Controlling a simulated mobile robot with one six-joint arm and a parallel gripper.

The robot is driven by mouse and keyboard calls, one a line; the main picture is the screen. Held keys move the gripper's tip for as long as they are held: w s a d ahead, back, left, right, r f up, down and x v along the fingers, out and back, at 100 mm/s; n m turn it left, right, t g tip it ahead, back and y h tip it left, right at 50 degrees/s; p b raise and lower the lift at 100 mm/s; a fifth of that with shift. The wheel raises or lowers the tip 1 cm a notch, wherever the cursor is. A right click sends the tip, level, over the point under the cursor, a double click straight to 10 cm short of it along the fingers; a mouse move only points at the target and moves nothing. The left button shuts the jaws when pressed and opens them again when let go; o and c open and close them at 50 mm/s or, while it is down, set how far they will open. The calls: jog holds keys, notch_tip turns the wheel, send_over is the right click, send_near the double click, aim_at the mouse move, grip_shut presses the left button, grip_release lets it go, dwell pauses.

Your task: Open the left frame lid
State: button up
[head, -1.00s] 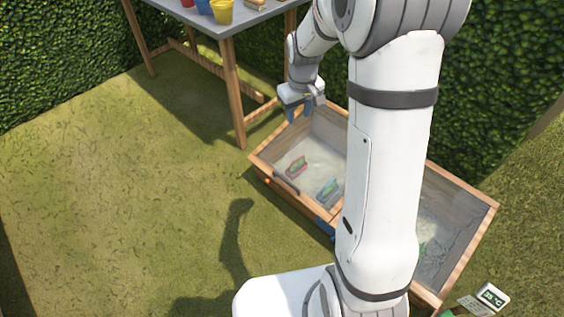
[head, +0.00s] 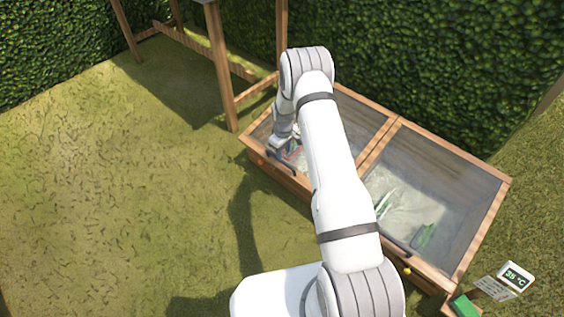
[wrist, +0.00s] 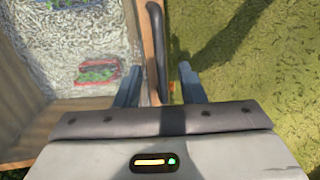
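The wooden cold frame has two glazed lids, and both look shut. The left frame lid (head: 362,124) is partly hidden behind my arm in the head view. Its dark bar handle (wrist: 154,45) runs along the front wooden rail in the wrist view. My gripper (wrist: 158,82) is open, with one grey-blue finger on each side of the handle and rail. I see no finger closed on the handle. In the head view my gripper (head: 281,147) is low at the left lid's front edge, its fingers hard to make out.
The right lid (head: 450,175) covers the other half, with plants under the glass. A table leg (head: 221,70) stands behind the frame's left end. Grass at left is open.

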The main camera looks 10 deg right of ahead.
aim_at(283, 162)
notch_tip(283, 162, down, 6)
jog(key=shift+r+b, duration=0.2)
jog(key=shift+b, duration=0.5)
jog(key=shift+c, duration=0.6)
grip_shut()
